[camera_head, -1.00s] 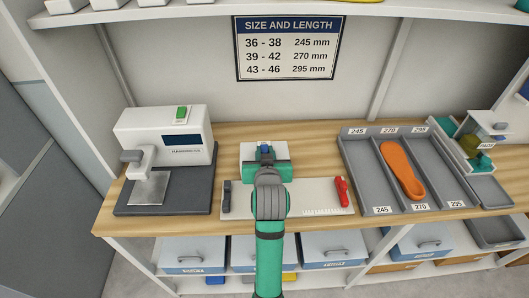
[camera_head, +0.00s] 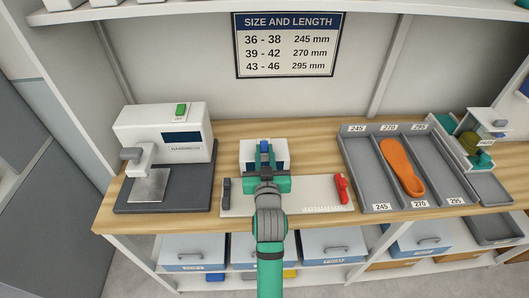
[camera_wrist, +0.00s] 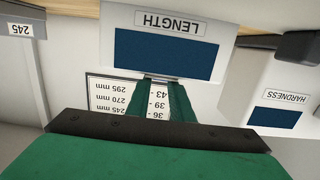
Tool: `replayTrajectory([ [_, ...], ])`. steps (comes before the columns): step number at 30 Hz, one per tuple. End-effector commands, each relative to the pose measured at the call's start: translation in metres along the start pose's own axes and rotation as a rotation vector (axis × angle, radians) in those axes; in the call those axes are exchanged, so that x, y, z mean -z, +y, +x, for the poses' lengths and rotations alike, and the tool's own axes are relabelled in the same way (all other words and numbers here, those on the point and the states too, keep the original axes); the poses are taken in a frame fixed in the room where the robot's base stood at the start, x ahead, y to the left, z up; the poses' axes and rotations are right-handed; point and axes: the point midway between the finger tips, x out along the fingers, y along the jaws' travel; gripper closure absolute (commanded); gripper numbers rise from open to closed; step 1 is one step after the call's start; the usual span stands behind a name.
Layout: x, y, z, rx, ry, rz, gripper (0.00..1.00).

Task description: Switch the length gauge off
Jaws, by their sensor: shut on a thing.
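The length gauge (camera_head: 246,154) is a white box at the back of a pale measuring board. Its dark screen and LENGTH label (camera_wrist: 171,24) show upside down in the wrist view. A small blue switch (camera_head: 264,146) stands on its top. My gripper (camera_head: 264,163) is in front of the gauge, its green fingers (camera_wrist: 163,88) reaching to the gauge's top edge. The fingers are closed on the blue switch, with a narrow gap between them. The tips largely hide the switch in the wrist view, so its setting cannot be read.
The hardness tester (camera_head: 160,128) with a green switch stands on the left. A grey tray (camera_head: 376,196) with an orange insole (camera_head: 402,168) is on the right. A red slider (camera_head: 342,187) and a dark block (camera_head: 226,192) sit on the measuring board. A wall sign (camera_head: 288,45) hangs behind.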

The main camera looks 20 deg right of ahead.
Motion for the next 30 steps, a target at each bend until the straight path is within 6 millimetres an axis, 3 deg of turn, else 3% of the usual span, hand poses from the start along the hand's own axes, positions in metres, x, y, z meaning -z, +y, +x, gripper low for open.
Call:
replayTrajectory([
  [1,0.0,0.0,0.0,0.0,-0.001,0.0,1.0],
  [2,0.0,0.0,0.0,0.001,-0.001,0.0,0.75],
  [4,0.0,0.0,0.0,0.001,-0.001,0.0,0.61],
  [17,-0.001,0.0,-0.01,0.001,-0.002,0.0,0.61],
  [30,-0.001,0.0,-0.086,0.0,-0.002,0.0,0.61],
])
